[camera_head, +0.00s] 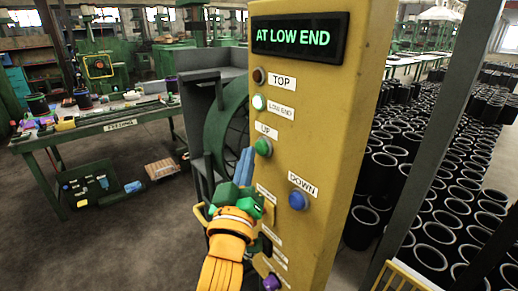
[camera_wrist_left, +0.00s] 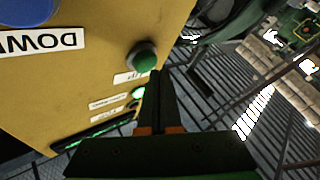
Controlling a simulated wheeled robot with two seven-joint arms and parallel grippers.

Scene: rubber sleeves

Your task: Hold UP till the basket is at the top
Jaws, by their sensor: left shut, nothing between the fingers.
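The yellow control panel (camera_head: 315,120) fills the middle of the head view. Its display (camera_head: 300,35) reads "AT LOW END". The LOW END lamp (camera_head: 259,102) is lit and the TOP lamp (camera_head: 260,76) is dark. The green UP button (camera_head: 263,147) sits above the blue DOWN button (camera_head: 298,200). My left gripper (camera_head: 248,157) is shut and empty, its fingertips just left of and below the UP button. In the left wrist view the fingertips (camera_wrist_left: 157,75) appear close beside the green button (camera_wrist_left: 142,57); I cannot tell whether they touch. I cannot make out the basket. My right gripper is out of view.
A dark machine with a green wheel (camera_head: 226,125) stands behind the panel on the left. A FEEDING table (camera_head: 120,116) is at far left, with a green crate (camera_head: 88,184) on the floor. Many black sleeves (camera_head: 455,195) stand at the right beyond a grey post.

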